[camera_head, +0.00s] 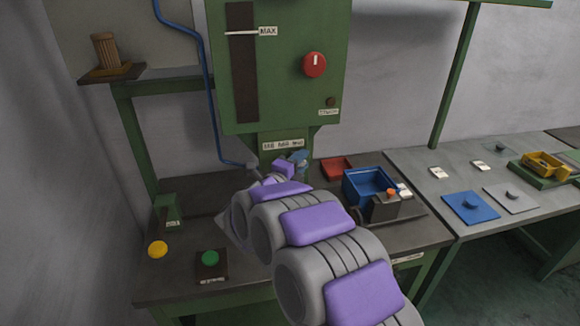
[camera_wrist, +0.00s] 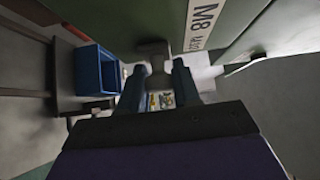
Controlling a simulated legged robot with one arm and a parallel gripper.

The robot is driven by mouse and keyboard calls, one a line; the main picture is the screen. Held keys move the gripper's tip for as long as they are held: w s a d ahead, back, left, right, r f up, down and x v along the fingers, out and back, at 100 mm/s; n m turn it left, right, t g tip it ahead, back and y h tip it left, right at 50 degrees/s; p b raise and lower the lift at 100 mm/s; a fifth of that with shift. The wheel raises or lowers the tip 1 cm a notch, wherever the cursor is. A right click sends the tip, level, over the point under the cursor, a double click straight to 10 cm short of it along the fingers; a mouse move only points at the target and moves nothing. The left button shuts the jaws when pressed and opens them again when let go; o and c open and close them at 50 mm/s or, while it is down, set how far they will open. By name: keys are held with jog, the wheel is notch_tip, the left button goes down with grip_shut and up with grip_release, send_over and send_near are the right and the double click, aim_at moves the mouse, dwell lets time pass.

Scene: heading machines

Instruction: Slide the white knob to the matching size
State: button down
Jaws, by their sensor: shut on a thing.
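The green machine (camera_head: 283,80) has a size label strip (camera_head: 283,145) low on its front. In the wrist view the strip (camera_wrist: 203,22) reads M8 and runs on out of the picture. My gripper (camera_head: 300,159) is just below this strip. In the wrist view my gripper (camera_wrist: 158,75) is shut with its two dark fingers on a grey-looking knob (camera_wrist: 153,50) beside the label. The knob looks shaded rather than white. In the head view my gripper and arm hide it. I cannot tell which size mark it lines up with.
A blue bin (camera_head: 368,187) and a red tray (camera_head: 337,168) stand right of my arm. A green button (camera_head: 210,258) and a yellow one (camera_head: 157,249) are at the front left. Above are a red dial (camera_head: 315,64) and a MAX scale (camera_head: 243,60).

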jog(key=shift+d+f, duration=0.15)
jog(key=shift+f, duration=0.1)
jog(key=c, duration=1.1)
grip_release()
jog(key=shift+o, duration=1.4)
jog(key=shift+d+r, duration=0.1)
jog(key=shift+d, duration=0.15)
jog(key=shift+a, duration=0.1)
jog(key=shift+s+a, duration=0.15)
jog(key=shift+a, duration=0.1)
jog(key=p+v, duration=0.2)
jog(key=v, duration=1.4)
jog(key=shift+s+p, duration=0.35)
